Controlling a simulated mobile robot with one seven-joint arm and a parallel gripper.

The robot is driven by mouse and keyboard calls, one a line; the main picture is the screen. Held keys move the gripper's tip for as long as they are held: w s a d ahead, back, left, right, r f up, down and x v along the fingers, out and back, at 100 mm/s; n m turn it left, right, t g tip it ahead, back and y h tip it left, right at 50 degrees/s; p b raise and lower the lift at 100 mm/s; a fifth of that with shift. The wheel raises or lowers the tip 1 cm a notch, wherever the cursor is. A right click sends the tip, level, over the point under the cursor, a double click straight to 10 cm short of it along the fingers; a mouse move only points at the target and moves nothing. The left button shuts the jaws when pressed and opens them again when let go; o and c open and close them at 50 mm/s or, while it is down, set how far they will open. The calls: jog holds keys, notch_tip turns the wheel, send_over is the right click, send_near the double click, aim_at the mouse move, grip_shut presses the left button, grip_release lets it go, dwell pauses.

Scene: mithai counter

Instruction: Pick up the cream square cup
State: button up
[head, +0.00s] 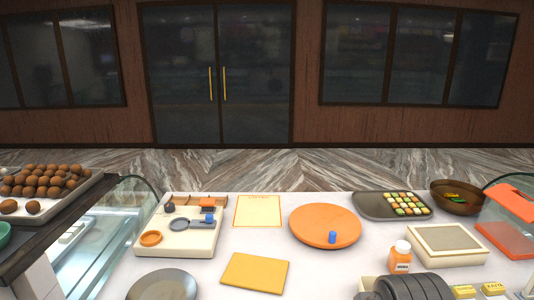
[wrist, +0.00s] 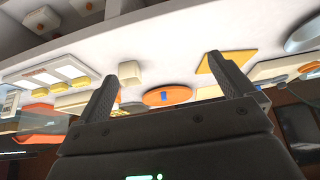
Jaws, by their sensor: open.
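The cream square cup (wrist: 131,73) shows in the wrist view beside the tip of the left-hand finger, on the pale counter. In the head view a cream piece that looks like this cup (head: 367,283) shows at the bottom edge, partly hidden by my dark arm. My gripper (wrist: 162,66) is open and empty, its two dark fingers wide apart. I cannot tell the exact distance to the cup.
An orange round board (head: 310,228) carries a blue cup (head: 332,237). A yellow board (head: 254,273) lies to its left. White counter is clear between the boards.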

jog(key=c, duration=0.4)
jog(key=m+g, duration=0.1)
send_near(371, 288)
jog(key=f, duration=0.1)
jog(key=a+f, duration=0.1)
jog(key=shift+s+a+f, duration=0.1)
jog(key=shift+s+f, duration=0.1)
jog(key=shift+f, duration=0.05)
jog(key=shift+w+x, duration=0.2)
jog(key=shift+x, duration=2.45)
